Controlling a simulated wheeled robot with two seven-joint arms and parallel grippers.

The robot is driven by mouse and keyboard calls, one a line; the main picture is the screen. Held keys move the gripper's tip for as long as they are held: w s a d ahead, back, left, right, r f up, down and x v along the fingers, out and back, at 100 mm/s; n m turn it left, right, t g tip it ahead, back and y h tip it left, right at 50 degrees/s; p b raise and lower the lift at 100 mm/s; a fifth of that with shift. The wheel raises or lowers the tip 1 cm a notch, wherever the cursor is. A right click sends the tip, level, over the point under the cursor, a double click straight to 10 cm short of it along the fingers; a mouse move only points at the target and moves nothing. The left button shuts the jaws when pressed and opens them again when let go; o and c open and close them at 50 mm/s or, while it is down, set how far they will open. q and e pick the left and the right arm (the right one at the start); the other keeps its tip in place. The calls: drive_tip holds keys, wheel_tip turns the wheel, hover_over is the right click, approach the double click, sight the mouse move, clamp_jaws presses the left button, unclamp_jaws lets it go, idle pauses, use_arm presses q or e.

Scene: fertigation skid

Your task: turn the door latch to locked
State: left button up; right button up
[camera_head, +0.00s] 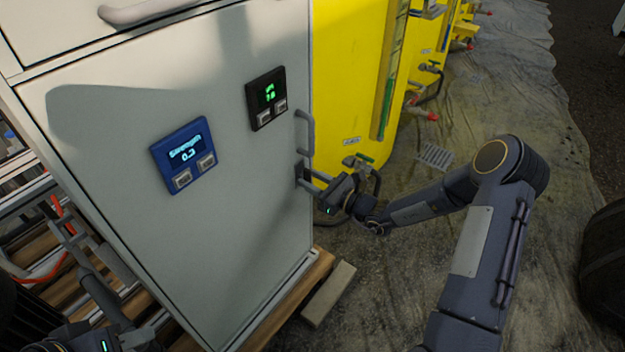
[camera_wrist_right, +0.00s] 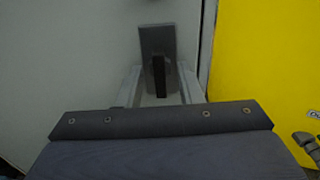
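The door latch (camera_head: 299,170) is on the right edge of the grey cabinet door (camera_head: 235,210), below the door handle. In the right wrist view the latch (camera_wrist_right: 157,42) is a grey plate with a dark lever (camera_wrist_right: 159,77) that looks upright in the picture. My right gripper (camera_head: 309,180) is at the latch; its two fingers (camera_wrist_right: 159,88) stand on either side of the lever with visible gaps, so it looks open. Whether a fingertip touches the plate is hard to tell. My left gripper (camera_head: 108,343) is partly in view at the bottom left, away from the latch; its fingers are not clear.
The door carries a blue display (camera_head: 184,155) reading "Strength 0.3" and a black display (camera_head: 266,98) with green digits. A vertical grey handle (camera_head: 305,132) sits just above the latch. A yellow tank (camera_head: 345,80) with a valve stands close on the right. A wooden block (camera_head: 328,294) lies below.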

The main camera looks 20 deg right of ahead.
drive_tip(key=p+v, duration=0.1)
drive_tip(key=v, duration=0.6)
drive_tip(key=shift+s+d+p, duration=0.25)
drive_tip(key=shift+s+p, duration=0.1)
drive_tip(key=s+a+r+n+g+y, duration=0.1)
drive_tip(key=s+a+r+n+g, duration=0.3)
drive_tip(key=s+r+n+g, duration=0.25)
drive_tip(key=s+a+r+n+g+y, duration=0.1)
drive_tip(key=s+a+r+n+g, duration=0.25)
drive_tip(key=s+r+n, duration=0.4)
drive_tip(key=s+d+n+t+h, duration=0.1)
drive_tip(key=s+d+n+h, duration=0.2)
drive_tip(key=s+n+h, duration=0.4)
drive_tip(key=s+d+n+t+h, duration=0.1)
drive_tip(key=s+d+n+h, duration=0.15)
drive_tip(key=s+n, duration=0.5)
wheel_tip(320, 180, up, 25)
drive_tip(key=m+p, duration=0.2)
drive_tip(key=p, duration=2.4)
drive_tip(key=shift+s+d+r+g, duration=0.2)
drive_tip(key=shift+s+d+g, duration=0.15)
drive_tip(key=shift+s, duration=0.1)
